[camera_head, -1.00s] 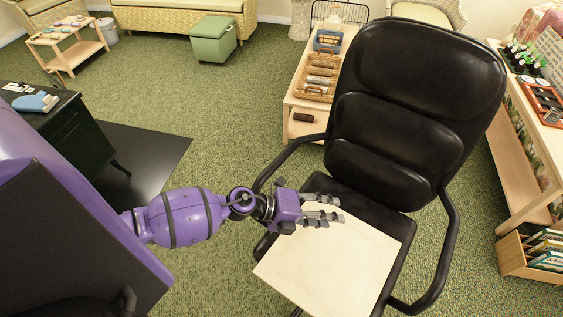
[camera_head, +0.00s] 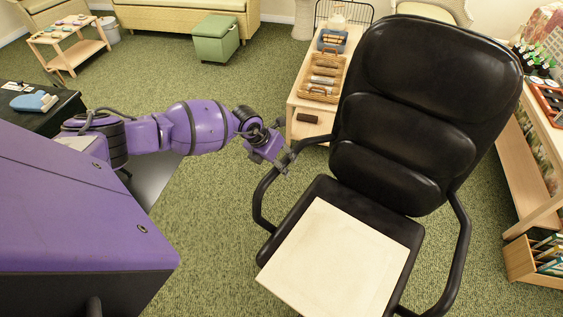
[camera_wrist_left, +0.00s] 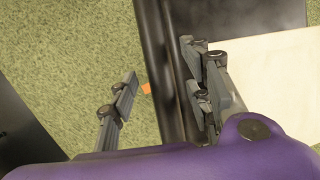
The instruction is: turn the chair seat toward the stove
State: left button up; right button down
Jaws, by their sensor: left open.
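The black office chair (camera_head: 400,150) stands at centre right in the head view, its tall padded back toward the far side. A cream panel (camera_head: 335,262) covers most of its black seat and also shows in the left wrist view (camera_wrist_left: 275,75). My left gripper (camera_head: 287,156) is open by the chair's left armrest (camera_head: 258,205), near the lower left of the backrest. In the left wrist view its fingers (camera_wrist_left: 160,88) are spread, with a black part of the chair (camera_wrist_left: 160,45) partly behind the right finger. I cannot tell whether they touch it. I cannot identify a stove. My right gripper is out of view.
A low wooden table (camera_head: 303,112) with baskets stands behind the chair's left side. A wooden shelf unit (camera_head: 530,180) and a book crate (camera_head: 520,262) stand close on the right. A green stool (camera_head: 215,40) is at the back. Green carpet (camera_head: 215,225) is open left of the chair.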

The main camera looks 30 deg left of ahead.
pick_arm(q)
jog(key=shift+w+d+f, duration=0.1)
jog(key=shift+f, duration=0.2)
grip_shut()
